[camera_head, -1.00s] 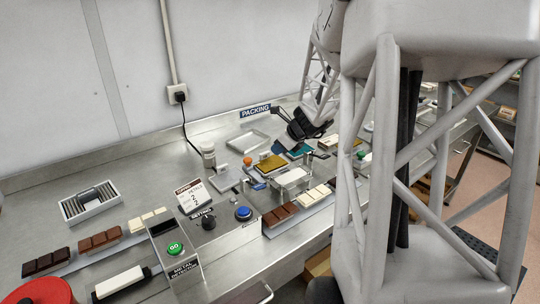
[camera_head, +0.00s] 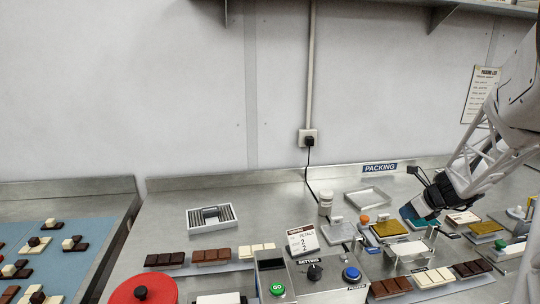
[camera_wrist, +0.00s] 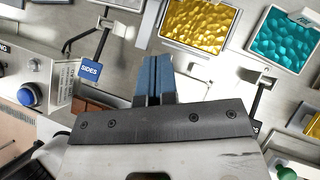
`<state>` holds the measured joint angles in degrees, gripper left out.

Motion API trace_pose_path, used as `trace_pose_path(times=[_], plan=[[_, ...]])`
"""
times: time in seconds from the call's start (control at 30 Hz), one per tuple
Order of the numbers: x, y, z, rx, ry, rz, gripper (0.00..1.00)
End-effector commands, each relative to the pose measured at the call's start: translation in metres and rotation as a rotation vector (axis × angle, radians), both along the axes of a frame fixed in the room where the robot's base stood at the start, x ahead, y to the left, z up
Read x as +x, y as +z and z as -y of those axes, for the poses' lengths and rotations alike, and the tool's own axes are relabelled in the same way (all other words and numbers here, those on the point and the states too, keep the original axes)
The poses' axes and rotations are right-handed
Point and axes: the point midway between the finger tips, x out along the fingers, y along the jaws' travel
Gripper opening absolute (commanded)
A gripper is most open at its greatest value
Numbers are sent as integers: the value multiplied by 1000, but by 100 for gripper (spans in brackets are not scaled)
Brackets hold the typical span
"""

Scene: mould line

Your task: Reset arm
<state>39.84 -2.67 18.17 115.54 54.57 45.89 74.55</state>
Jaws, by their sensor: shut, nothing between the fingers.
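My gripper (camera_head: 412,213) is above the right part of the steel bench, on my arm coming in from the right. In the wrist view its two blue fingers (camera_wrist: 155,78) are together with nothing between them. Beyond the fingertips lie a gold textured panel (camera_wrist: 200,24) in a tray and a teal one (camera_wrist: 284,40). The gold panel also shows in the head view (camera_head: 391,228), just left of my gripper. The gripper appears above the bench, apart from these things.
A control box has a green GO button (camera_head: 277,289), a black knob (camera_head: 314,271) and a blue button (camera_head: 351,273). Chocolate bars (camera_head: 211,255) lie along the front. A vented tray (camera_head: 211,217) and an empty tray (camera_head: 368,197) stand behind. The wall (camera_head: 190,90) closes the back.

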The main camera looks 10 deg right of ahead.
Motion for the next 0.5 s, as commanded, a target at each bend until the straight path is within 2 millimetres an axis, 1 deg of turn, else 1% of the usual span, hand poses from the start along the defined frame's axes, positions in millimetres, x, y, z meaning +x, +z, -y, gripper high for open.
trace_pose_path(times=[0.13,0.27,0.37,0.5], plan=[[-2,4,-12,-25,44,3,0],[-6,13,-36,-79,138,10,0],[-13,22,-63,-141,248,19,0],[-27,36,-107,-248,445,35,0]])
